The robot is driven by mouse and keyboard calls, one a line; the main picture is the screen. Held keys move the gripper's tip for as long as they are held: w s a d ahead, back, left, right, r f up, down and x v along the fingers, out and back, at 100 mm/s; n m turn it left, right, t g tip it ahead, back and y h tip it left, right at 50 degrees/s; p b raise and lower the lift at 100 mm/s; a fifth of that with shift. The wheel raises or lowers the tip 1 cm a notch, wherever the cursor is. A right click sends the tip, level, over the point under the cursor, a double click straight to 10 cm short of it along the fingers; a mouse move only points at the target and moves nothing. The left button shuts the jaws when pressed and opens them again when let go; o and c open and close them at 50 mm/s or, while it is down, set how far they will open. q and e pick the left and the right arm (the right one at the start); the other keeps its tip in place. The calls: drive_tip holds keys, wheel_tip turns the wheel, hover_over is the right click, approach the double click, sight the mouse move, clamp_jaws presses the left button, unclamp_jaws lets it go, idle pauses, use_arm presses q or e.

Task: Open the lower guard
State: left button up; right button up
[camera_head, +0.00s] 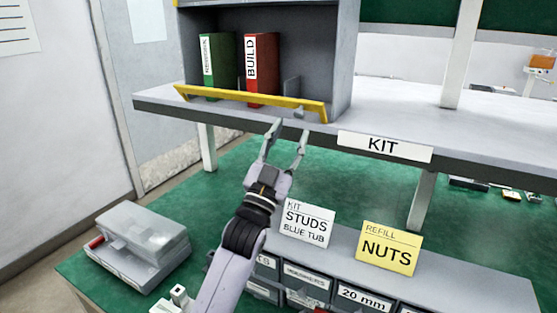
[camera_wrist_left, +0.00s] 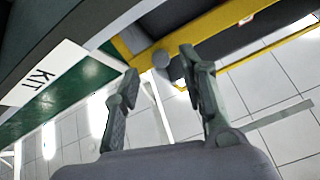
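The lower guard (camera_head: 232,97) is a yellow-edged bar across the front of the grey cubby, at the shelf's edge, in front of the binders. A small grey knob (camera_head: 299,112) sits near its right end. My left gripper (camera_head: 288,130) is open and empty, just below and in front of that knob. In the left wrist view, the guard (camera_wrist_left: 225,37) crosses the top and the round knob (camera_wrist_left: 160,58) appears between the fingertips. I cannot tell whether either finger touches it. My right gripper is not in view.
A green binder (camera_head: 218,68) and a red binder (camera_head: 262,68) stand in the cubby. The KIT label (camera_head: 385,146) is on the shelf edge right of the guard. Below are labelled bins with a STUDS card (camera_head: 306,222) and a NUTS card (camera_head: 389,247), and a clear-lidded box (camera_head: 142,236) at left.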

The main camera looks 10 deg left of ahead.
use_arm(q)
drive_tip(key=v, duration=0.8)
drive_tip(key=shift+s, duration=0.1)
drive_tip(key=shift+c, duration=0.4)
